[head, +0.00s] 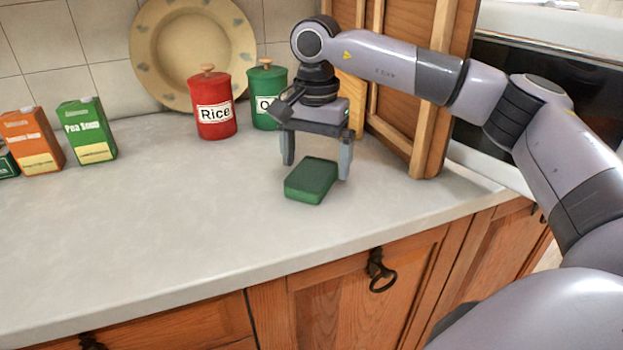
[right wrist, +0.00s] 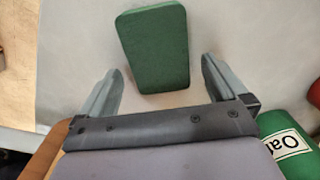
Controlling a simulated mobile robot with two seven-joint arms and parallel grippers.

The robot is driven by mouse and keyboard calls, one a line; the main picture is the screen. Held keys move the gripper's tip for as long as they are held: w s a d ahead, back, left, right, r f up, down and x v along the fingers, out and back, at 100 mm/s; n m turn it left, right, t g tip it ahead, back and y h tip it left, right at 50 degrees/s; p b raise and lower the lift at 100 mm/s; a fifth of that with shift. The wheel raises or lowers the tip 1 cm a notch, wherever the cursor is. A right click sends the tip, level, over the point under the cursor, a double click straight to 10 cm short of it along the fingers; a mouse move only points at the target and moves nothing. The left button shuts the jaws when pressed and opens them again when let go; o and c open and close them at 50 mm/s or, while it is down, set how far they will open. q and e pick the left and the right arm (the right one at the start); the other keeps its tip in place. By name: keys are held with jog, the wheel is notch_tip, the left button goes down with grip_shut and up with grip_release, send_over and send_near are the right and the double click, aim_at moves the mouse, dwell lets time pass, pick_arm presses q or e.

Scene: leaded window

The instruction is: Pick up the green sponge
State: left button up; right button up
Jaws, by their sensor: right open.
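The green sponge (head: 311,180) lies flat on the countertop near its front edge in the head view. My right gripper (head: 316,170) points down just behind and above it, open, with its fingers apart. In the right wrist view the sponge (right wrist: 153,48) lies ahead of the gap between the open fingertips of the right gripper (right wrist: 160,75), and nothing is held. The sponge appears clear of both fingers. My left gripper is not in view.
On the counter (head: 190,215), a red rice canister (head: 212,105) and a green canister (head: 266,95) stand behind the gripper, with a plate (head: 190,45) against the wall. Wooden boards (head: 405,95) lean at right. Soup cartons (head: 86,130) stand at left. The counter's front left is clear.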

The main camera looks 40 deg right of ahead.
aim_at(315, 167)
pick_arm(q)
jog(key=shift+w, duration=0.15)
pick_arm(e)
jog(key=shift+f, duration=0.45)
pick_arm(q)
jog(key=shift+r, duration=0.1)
pick_arm(e)
jog(key=c, duration=1.2)
jog(key=shift+r, duration=0.15)
pick_arm(q)
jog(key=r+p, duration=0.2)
jog(key=p, duration=0.1)
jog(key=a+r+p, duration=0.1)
jog(key=p, duration=0.1)
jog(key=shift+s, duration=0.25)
pick_arm(e)
notch_tip(315, 167, up, 20)
